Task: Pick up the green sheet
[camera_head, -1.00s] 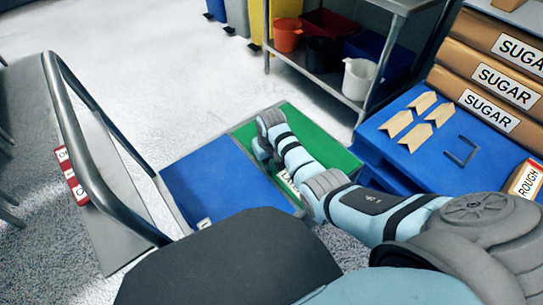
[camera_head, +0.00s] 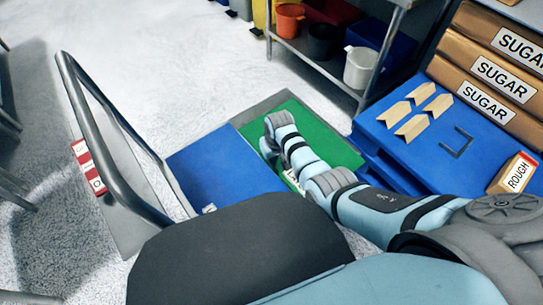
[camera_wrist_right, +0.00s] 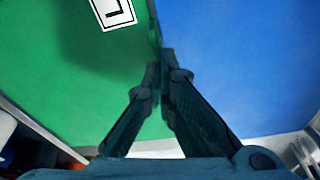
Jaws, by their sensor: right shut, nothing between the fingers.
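The green sheet (camera_head: 325,140) lies flat beside the blue sheet (camera_head: 215,165), to its right in the head view. My right arm reaches over the green sheet and hides part of it. My right gripper (camera_head: 268,151) is shut and empty, at the edge between the two sheets. In the right wrist view the closed fingertips (camera_wrist_right: 165,68) point along the seam between the green sheet (camera_wrist_right: 50,75) and the blue sheet (camera_wrist_right: 245,65). A white label (camera_wrist_right: 113,13) with a black letter is on the green sheet. I cannot tell whether the fingertips touch the sheets. My left gripper is out of view.
A metal handrail (camera_head: 105,120) stands at the left. A blue surface with wooden arrow pieces (camera_head: 415,112), a ROUGH box (camera_head: 513,174) and sugar boxes (camera_head: 485,103) is at the right. A metal shelf (camera_head: 335,82) with buckets stands behind the sheets.

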